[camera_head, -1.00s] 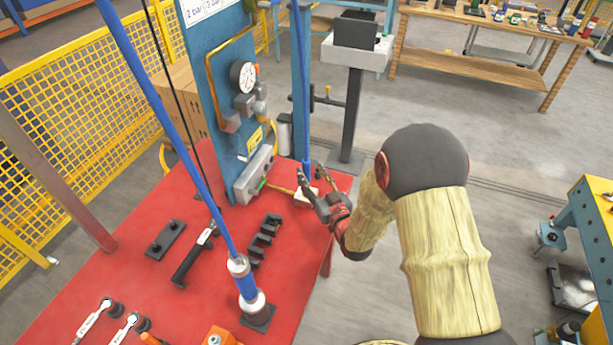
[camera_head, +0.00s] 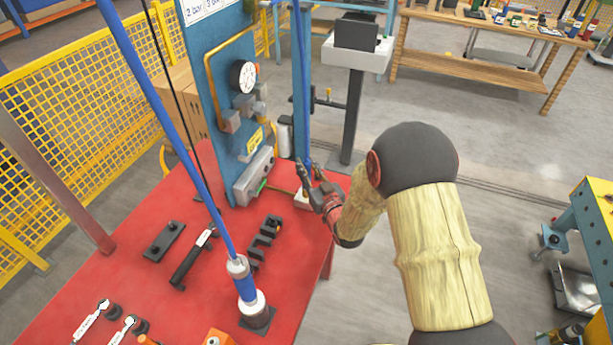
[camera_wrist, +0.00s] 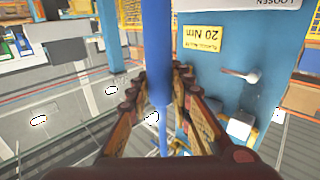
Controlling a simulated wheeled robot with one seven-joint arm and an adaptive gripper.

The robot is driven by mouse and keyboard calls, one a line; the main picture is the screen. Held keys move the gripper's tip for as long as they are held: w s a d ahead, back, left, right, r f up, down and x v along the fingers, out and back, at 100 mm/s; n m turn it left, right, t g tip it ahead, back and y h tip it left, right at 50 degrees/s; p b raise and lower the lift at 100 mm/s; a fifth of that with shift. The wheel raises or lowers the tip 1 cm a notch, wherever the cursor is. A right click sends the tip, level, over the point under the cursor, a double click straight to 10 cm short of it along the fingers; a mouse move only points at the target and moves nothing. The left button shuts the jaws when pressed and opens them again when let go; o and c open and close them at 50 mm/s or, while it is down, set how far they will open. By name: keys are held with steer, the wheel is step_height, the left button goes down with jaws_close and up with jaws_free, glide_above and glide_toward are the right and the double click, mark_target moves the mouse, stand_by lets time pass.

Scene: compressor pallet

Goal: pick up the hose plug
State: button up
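The blue hose (camera_head: 304,90) hangs down in front of the blue post, and its thicker lower end, the hose plug (camera_head: 307,160), is at my gripper (camera_head: 309,168). In the wrist view the thick blue plug (camera_wrist: 157,55) stands upright between the two fingers of my gripper (camera_wrist: 159,72), with the thinner hose running on towards the picture's lower edge. The fingers are apart on either side of the plug. Whether either finger touches it is not clear. In the head view the fingers partly cover the plug's lower end.
The red table (camera_head: 100,270) lies below left, holding a black rack (camera_head: 264,240) and a second blue fitting (camera_head: 246,285) on a hose. The blue panel (camera_head: 228,140) with its gauge (camera_head: 243,76) stands close left of my gripper.

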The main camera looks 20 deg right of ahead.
jaws_close()
stand_by(0.3)
